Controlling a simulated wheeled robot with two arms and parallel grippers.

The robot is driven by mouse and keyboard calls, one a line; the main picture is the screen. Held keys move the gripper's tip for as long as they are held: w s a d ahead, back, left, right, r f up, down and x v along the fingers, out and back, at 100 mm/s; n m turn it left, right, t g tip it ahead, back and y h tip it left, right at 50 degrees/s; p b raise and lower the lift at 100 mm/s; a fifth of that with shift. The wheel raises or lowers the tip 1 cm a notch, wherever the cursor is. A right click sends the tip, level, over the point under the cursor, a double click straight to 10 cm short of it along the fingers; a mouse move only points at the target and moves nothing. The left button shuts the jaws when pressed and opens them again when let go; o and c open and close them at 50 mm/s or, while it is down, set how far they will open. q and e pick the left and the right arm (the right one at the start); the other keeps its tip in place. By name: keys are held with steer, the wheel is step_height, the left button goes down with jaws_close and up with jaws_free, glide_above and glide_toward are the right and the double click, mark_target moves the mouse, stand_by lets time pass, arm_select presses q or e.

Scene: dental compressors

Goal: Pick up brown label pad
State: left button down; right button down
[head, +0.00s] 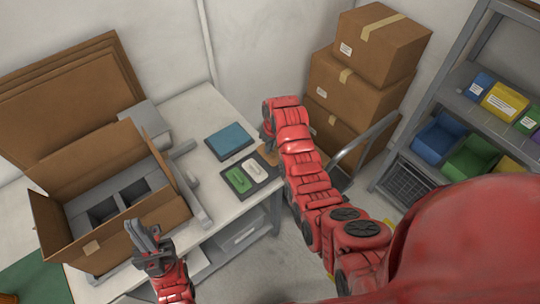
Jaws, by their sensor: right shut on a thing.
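The brown label pad (267,154) shows only as a small brown patch at the right edge of the white table, mostly hidden behind my right arm. My right gripper (266,135) is down at this edge beside the patch, shut on what appears to be the pad. Its fingertips are largely hidden by the arm.
The white table (195,112) carries a blue pad (230,140) and a dark tray (236,182) with a green and a white item. An open cardboard box (95,245) with grey inserts stands left. Stacked boxes (360,85), a cart and a bin shelf (460,105) stand right.

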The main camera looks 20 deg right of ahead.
steer(key=s+a, duration=0.1)
steer(key=s+a+b, duration=0.1)
steer(key=s+a, duration=0.1)
steer(key=shift+s+f, duration=0.1)
steer(key=shift+s, duration=0.15)
steer(key=s+a+r+p, duration=0.1)
steer(key=s+a+p, duration=0.3)
steer(key=s+a, duration=0.3)
steer(key=shift+s+r+p, duration=0.15)
steer(key=shift+s+p, duration=0.2)
steer(key=shift+s, duration=0.55)
steer(key=shift+w+a, duration=0.1)
